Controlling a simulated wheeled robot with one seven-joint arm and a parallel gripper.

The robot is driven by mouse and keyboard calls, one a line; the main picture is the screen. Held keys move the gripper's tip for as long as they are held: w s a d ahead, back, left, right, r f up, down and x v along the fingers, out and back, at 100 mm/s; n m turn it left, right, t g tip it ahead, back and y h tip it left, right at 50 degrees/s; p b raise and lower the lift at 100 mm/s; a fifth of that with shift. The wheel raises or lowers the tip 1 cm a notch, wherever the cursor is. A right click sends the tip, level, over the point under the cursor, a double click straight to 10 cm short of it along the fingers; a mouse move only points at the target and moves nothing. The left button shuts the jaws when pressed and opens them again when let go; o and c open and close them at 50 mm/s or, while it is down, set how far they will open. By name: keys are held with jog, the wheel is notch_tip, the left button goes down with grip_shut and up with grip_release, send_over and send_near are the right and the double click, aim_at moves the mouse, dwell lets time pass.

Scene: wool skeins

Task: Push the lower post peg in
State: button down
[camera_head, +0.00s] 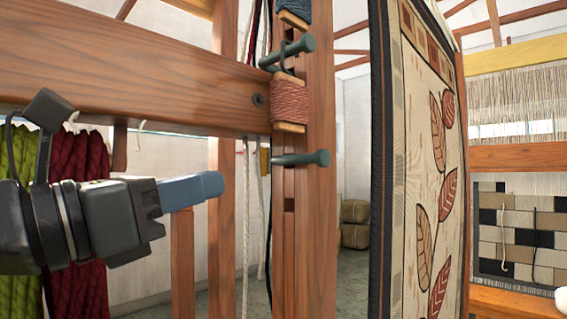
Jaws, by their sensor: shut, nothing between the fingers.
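Two dark green pegs stand out from the wooden post (308,215) in the head view. The lower post peg (302,158) sticks out to the right with its round head clear of the wood. The upper peg (289,51) sits higher and has a loop hanging at it. My gripper (208,187) is shut and empty, left of the post and a little below the lower peg. Its blue-grey fingers point right and are apart from the peg in the picture. How deep the peg sits in its hole cannot be told.
Wooden spools of reddish yarn (290,102) and dark blue yarn (293,10) are on the post. A thick beam (150,85) crosses above my gripper. Green (22,165) and dark red skeins (82,160) hang at left. A leaf-patterned rug (420,170) hangs right of the post.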

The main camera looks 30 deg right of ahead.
jog(key=p, duration=0.4)
send_near(300, 161)
jog(key=x, duration=0.5)
jog(key=shift+r, duration=0.15)
jog(key=shift+x, duration=0.85)
jog(key=shift+w, duration=0.1)
jog(key=shift+d, duration=0.1)
jog(key=x, duration=0.1)
jog(key=b+x, duration=0.1)
jog(key=x, duration=0.1)
jog(key=shift+d+f, duration=0.2)
jog(key=shift+f, duration=0.2)
